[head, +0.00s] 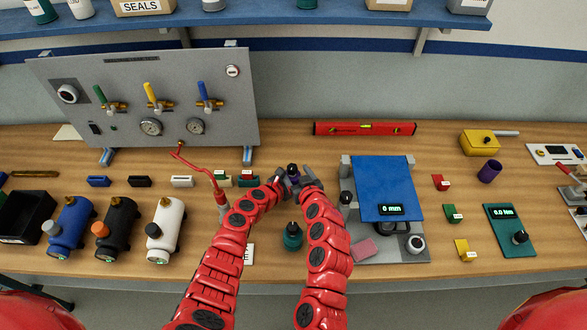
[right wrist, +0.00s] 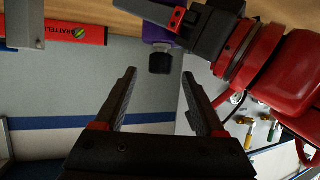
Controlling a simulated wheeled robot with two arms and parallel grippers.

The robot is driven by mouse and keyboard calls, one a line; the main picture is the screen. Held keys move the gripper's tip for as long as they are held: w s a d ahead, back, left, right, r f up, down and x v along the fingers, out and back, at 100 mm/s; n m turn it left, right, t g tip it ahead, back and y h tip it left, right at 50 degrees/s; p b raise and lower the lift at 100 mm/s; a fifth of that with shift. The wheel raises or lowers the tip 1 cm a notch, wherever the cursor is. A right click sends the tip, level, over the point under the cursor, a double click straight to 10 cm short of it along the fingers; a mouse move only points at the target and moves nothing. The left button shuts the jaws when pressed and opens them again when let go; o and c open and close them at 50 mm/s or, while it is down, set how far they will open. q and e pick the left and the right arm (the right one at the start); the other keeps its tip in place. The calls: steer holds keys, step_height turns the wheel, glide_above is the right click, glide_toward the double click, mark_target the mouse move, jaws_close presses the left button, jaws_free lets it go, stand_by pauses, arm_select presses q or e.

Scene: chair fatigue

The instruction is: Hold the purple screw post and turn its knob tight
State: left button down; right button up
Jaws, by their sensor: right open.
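The purple screw post (head: 294,181) stands at the middle of the table between my grippers, with its black knob (head: 292,168) on top. In the right wrist view, the purple body (right wrist: 156,34) and the black knob (right wrist: 160,63) show upside down. My left gripper (head: 280,175) is at the post's body from the left. In the right wrist view its dark fingers (right wrist: 166,16) lie across the purple body and look closed on it; the far finger is hidden. My right gripper (head: 304,178) is open and empty. Its fingers (right wrist: 158,90) point toward the knob, apart from it.
A teal post (head: 291,238) stands just in front, between my forearms. A blue-topped gauge stand (head: 385,190) is close on the right. A grey valve panel (head: 150,100) with a red hose is at the back left. A red level (head: 365,129) lies behind.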

steer(key=shift+v, duration=2.05)
steer(key=w+a+r+g, duration=0.1)
steer(key=w, duration=0.1)
steer(key=w+r+n+y, duration=0.1)
steer(key=w+r, duration=0.1)
steer(key=w, duration=0.1)
steer(key=w+a+r+n+g+y, duration=0.1)
steer(key=w+r, duration=0.1)
steer(key=w, duration=0.1)
steer(key=shift+w+a+g, duration=0.1)
steer(key=shift+a+g, duration=0.2)
steer(key=shift+a, duration=0.05)
steer(key=a+r+n+g, duration=0.1)
steer(key=r+n+g, duration=0.1)
steer(key=n+g, duration=0.1)
steer(key=n+g+h, duration=0.2)
steer(key=n+g, duration=0.2)
steer(key=g, duration=0.1)
glide_toward(293, 167)
steer(key=x, duration=0.9)
steer(key=shift+c, duration=0.2)
jaws_close()
